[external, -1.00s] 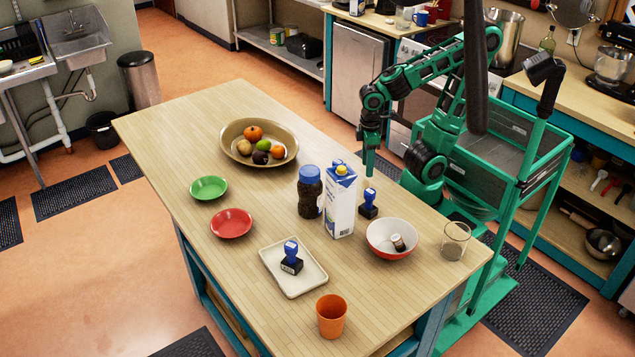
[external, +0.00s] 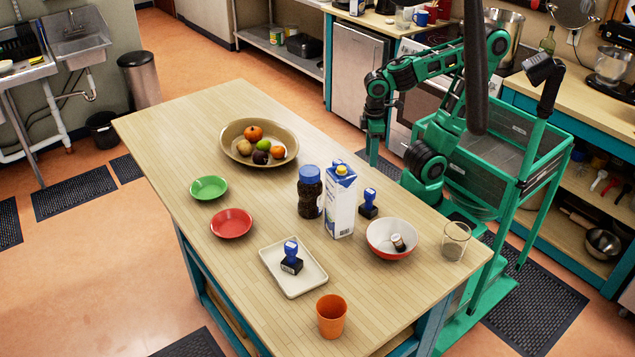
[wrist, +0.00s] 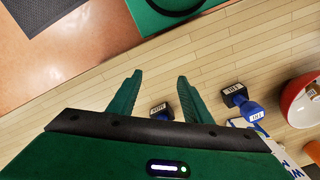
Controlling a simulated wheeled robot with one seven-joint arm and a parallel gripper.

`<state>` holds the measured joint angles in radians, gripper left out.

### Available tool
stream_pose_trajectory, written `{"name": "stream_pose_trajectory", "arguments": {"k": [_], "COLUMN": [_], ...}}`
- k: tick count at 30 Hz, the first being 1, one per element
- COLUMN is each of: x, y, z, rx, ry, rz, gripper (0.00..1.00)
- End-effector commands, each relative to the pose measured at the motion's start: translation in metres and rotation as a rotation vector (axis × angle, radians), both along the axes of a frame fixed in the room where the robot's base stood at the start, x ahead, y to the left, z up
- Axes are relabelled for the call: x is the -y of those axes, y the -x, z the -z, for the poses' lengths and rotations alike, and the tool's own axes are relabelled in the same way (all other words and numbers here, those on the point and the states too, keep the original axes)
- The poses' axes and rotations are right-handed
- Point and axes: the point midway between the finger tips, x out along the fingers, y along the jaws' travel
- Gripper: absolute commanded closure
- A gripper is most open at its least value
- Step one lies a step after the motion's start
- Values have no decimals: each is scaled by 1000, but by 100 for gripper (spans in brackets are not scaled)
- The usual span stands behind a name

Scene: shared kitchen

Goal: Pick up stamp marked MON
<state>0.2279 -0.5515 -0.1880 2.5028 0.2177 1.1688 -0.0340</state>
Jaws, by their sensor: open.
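My gripper (external: 373,160) is above the table's far right edge, near my base, with its fingers pointing down. In the wrist view my gripper (wrist: 157,90) is open and empty. A dark stamp block (wrist: 160,109) with a small white label shows between the fingers, beyond them; the label seems to read MON upside down, and its lower part is hidden. I cannot pick it out in the external view. A blue-handled stamp (external: 369,204) stands beside the milk carton; it also shows right of the fingers (wrist: 240,98), label unclear. Another blue-handled stamp (external: 291,259) stands on a white tray (external: 313,283).
The milk carton (external: 341,205) and dark jar (external: 309,193) stand close to the stamp beside them. A red-and-white bowl (external: 376,246) holding a small item and a glass (external: 456,242) are on the right.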

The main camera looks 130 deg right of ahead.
Motion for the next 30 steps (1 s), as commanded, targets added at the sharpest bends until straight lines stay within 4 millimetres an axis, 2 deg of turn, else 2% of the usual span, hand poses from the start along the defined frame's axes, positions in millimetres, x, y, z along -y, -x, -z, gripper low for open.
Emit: {"name": "stream_pose_trajectory", "arguments": {"k": [3,9,12,17,25,30], "x": [1,0,1,1,12,25], "y": [-3,-2,-2,-2,-32,-57], "z": [-48,-119,-144,-170,-155,-134], "rx": [9,4,1,0,-71,-120], "ry": [4,3,3,4,22,10], "rz": [1,5,7,6,-97,-197], "gripper": [55,55,55,55,55,55]}}
